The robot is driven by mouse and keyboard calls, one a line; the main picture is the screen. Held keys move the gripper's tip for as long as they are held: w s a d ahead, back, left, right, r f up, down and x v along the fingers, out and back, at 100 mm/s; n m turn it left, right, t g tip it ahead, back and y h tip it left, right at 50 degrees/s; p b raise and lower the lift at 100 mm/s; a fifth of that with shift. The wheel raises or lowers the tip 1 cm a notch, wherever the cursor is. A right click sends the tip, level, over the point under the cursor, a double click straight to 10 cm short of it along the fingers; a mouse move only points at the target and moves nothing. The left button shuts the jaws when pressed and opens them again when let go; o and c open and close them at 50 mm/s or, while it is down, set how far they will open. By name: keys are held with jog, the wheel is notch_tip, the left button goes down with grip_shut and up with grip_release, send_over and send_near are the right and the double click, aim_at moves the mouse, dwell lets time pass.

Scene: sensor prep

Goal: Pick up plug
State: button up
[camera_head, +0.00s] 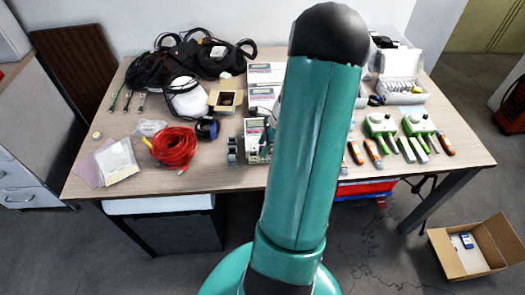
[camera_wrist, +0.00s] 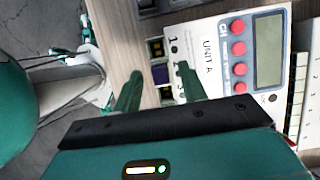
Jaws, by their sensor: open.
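My gripper (camera_wrist: 160,82) is open in the wrist view, its two dark green fingers apart over the left edge of a white device marked UNIT A (camera_wrist: 208,50). A column of small dark square parts (camera_wrist: 160,74) lies between the fingers, beside the printed numbers 1, 2 and 3; one part looks purple. I cannot tell whether any of these is the plug, and nothing shows as held. In the head view, a white device with red buttons (camera_head: 254,130) stands at the table's middle, partly behind my arm. My gripper cannot be made out clearly there.
The wooden table (camera_head: 130,175) holds a red cable coil (camera_head: 173,147), black cables (camera_head: 185,58), a cardboard box (camera_head: 226,101), green-topped devices (camera_head: 381,124) and orange-ended tools (camera_head: 445,144). An open carton (camera_head: 450,260) stands on the floor at right.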

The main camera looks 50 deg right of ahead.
grip_shut()
jog(key=shift+r, duration=0.15)
